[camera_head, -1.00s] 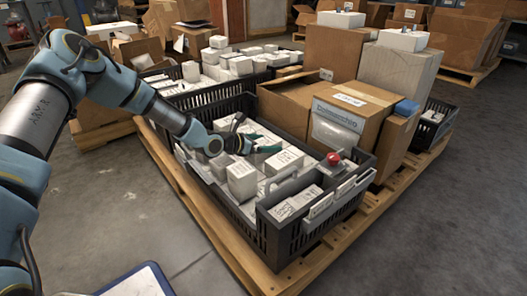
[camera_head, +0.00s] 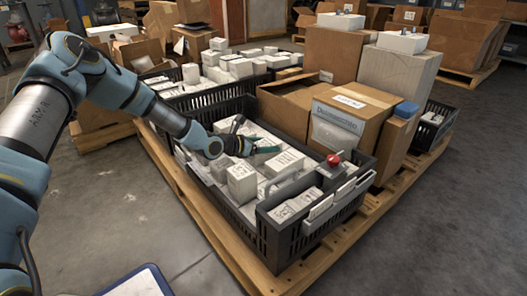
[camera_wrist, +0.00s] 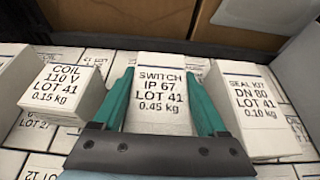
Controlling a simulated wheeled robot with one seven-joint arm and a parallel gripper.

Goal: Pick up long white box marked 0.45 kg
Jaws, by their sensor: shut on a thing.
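The long white box (camera_wrist: 160,95) marked "SWITCH IP 67 LOT 41 0.45 kg" lies in the middle of the wrist view. My gripper (camera_wrist: 163,100) has one green finger on each side of it and is shut on it. In the head view my gripper (camera_head: 262,147) reaches into the front black crate (camera_head: 272,232), and the box there is mostly hidden by the gripper. I cannot tell whether the box is clear of the boxes below.
In the wrist view, a white box marked COIL (camera_wrist: 58,92) stands at left and one marked SEAL KIT (camera_wrist: 250,105) at right, both close to the fingers. Cardboard boxes (camera_head: 350,122) stand behind the crate. A red knob (camera_head: 333,160) sits near the crate's right side.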

